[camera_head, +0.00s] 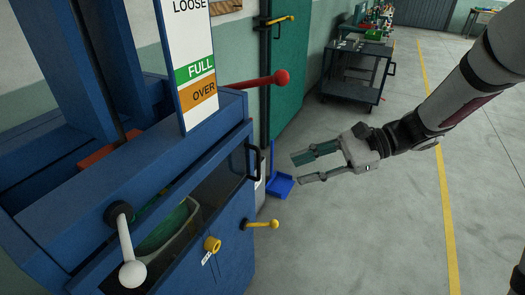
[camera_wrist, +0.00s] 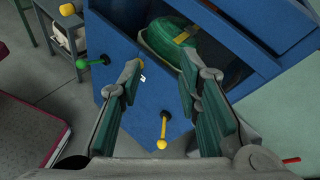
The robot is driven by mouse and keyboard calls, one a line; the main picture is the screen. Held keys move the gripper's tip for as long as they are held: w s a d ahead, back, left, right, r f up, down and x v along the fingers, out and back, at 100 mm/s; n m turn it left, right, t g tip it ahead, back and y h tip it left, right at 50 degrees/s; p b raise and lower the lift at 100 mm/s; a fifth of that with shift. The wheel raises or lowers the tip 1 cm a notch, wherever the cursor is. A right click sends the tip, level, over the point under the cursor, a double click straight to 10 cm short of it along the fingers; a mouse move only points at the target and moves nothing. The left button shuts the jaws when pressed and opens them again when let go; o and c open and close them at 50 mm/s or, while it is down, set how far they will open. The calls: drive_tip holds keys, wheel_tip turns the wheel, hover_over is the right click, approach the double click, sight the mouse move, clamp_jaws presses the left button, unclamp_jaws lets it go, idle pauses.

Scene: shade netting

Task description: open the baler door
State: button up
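The baler (camera_head: 120,190) is a blue machine at the left of the head view. Its blue front door panel (camera_head: 232,235) appears closed and carries a yellow-ended lever (camera_head: 262,225), a yellow knob (camera_head: 212,244) and a small white label. A black handle (camera_head: 254,162) is on the frame above. My gripper (camera_head: 298,170) is open and empty, right of the baler and apart from it. In the wrist view, the lever (camera_wrist: 163,131) shows between the spread fingers (camera_wrist: 160,68), with the door face (camera_wrist: 150,105) beyond. My left finger partly hides the knob.
A white-ball lever (camera_head: 129,250) and a red-ball lever (camera_head: 258,81) stick out from the baler. A green bale (camera_head: 168,228) shows in the opening. A blue dustpan (camera_head: 281,185) stands by the wall, and a dark cart (camera_head: 357,72) behind. The floor at right is clear.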

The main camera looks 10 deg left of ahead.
drive_tip(key=w+d+f+m+t+y+b, duration=0.1)
drive_tip(key=w+f+m+t+y, duration=0.4)
drive_tip(key=w+f+m, duration=0.45)
drive_tip(key=n, duration=0.2)
hover_over(259, 177)
drive_tip(key=shift+w+a+f+p, duration=0.1)
drive_tip(key=shift+w+p, duration=0.2)
drive_tip(key=shift+w, duration=0.05)
clamp_jaws()
